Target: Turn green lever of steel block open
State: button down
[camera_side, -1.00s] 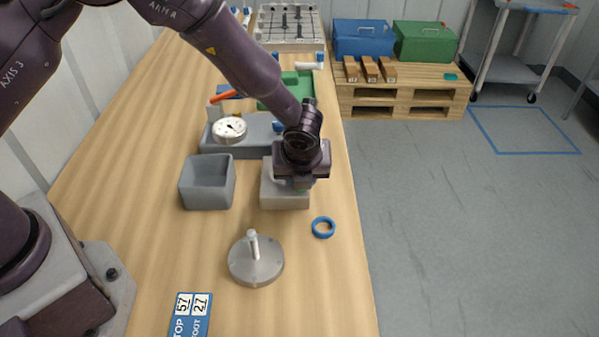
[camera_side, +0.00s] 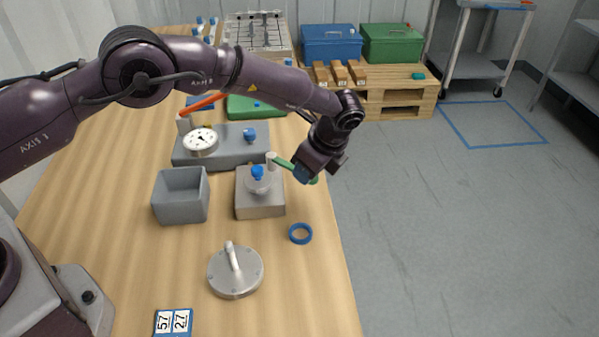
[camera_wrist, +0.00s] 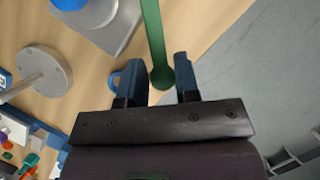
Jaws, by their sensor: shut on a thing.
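The steel block (camera_side: 260,205) stands on the table, with a round top part and a blue knob (camera_side: 257,172). Its green lever (camera_side: 284,163) runs from a pale post at the block's back right corner outward to the right. My gripper (camera_side: 304,175) is at the lever's outer end, right of the block and near the table's right edge. In the wrist view the lever (camera_wrist: 154,35) reaches down between the two fingers of my gripper (camera_wrist: 160,78), its round end between them. My gripper is shut on the lever. In the side view it partly hides the lever's end.
A grey open box (camera_side: 180,205) stands left of the block. A round steel lid with a handle (camera_side: 235,278) and a blue ring (camera_side: 300,233) lie in front. A grey base with a gauge (camera_side: 201,140) and an orange lever (camera_side: 203,103) is behind.

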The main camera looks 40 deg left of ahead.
jog(key=shift+w+a+n+g, duration=0.1)
jog(key=shift+w+n+g, duration=0.3)
jog(key=shift+w+n, duration=0.75)
jog(key=shift+n, duration=0.25)
jog(key=c, duration=1.1)
grip_release()
jog(key=shift+a, duration=0.1)
jog(key=shift+r, duration=0.1)
notch_tip(320, 180, up, 10)
jog(key=d, duration=0.1)
jog(key=shift+w+f, duration=0.15)
jog(key=shift+f, duration=0.05)
jog(key=shift+d, duration=0.1)
